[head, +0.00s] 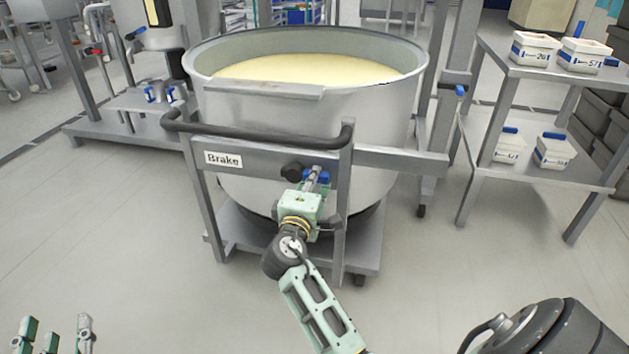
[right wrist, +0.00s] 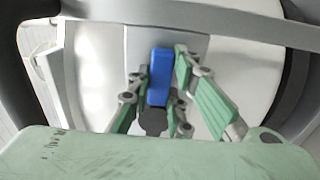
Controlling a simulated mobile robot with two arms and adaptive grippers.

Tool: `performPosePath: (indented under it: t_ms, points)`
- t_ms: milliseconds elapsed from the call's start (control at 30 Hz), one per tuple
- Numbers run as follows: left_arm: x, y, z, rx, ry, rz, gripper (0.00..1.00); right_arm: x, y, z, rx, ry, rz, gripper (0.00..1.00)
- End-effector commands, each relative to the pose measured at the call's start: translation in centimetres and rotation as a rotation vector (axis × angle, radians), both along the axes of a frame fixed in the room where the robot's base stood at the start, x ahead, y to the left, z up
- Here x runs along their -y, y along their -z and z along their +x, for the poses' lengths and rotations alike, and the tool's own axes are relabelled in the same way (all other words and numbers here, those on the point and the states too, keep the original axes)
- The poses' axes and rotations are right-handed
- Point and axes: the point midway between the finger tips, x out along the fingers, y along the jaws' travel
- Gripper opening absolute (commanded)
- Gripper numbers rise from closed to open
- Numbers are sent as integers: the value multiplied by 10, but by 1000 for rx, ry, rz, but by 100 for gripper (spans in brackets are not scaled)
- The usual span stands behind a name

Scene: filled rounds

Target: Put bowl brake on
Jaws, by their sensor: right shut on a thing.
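The large steel bowl (head: 300,110), full of pale yellow content, stands in a wheeled frame. A plate marked "Brake" (head: 223,159) is on the frame's front bar. The blue brake handle (head: 323,174) is on that bar, right of the plate, beside a black knob (head: 292,171). In the right wrist view the blue handle (right wrist: 160,76) stands upright between the fingers. My right gripper (head: 316,182) is shut on it; the fingers partly hide it in the head view. My left gripper (head: 57,325) is low at the left edge, empty, its fingers apart.
A black push bar (head: 258,138) runs above the brake plate. A steel shelf (head: 540,165) with white tubs (head: 583,54) stands at right. A machine base (head: 125,118) is at left. The floor in front is clear.

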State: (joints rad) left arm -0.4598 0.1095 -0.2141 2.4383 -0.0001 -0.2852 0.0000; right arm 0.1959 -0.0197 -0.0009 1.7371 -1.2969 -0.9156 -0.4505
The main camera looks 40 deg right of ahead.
Motion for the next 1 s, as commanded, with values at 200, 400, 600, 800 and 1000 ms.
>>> performPosePath:
  t_ms: [200, 400, 600, 800, 1000]
  points:
    - [0, 0, 0, -1, 0, 0, 38, 1, 0, 0, 7, 1, 7, 23]
    - [0, 0, 0, -1, 0, 0, 38, 0, 0, 0, 4, 0, 5, 38]
    - [0, 0, 0, -1, 0, 0, 38, 0, 0, 0, 2, 0, 3, 38]
    - [0, 1, 0, -2, 0, 0, 38, -8, 1, -7, 1, -2, 3, 38]
    - [0, 1, 0, -2, 0, 0, 38, -38, 2, -32, 0, -3, 6, 38]
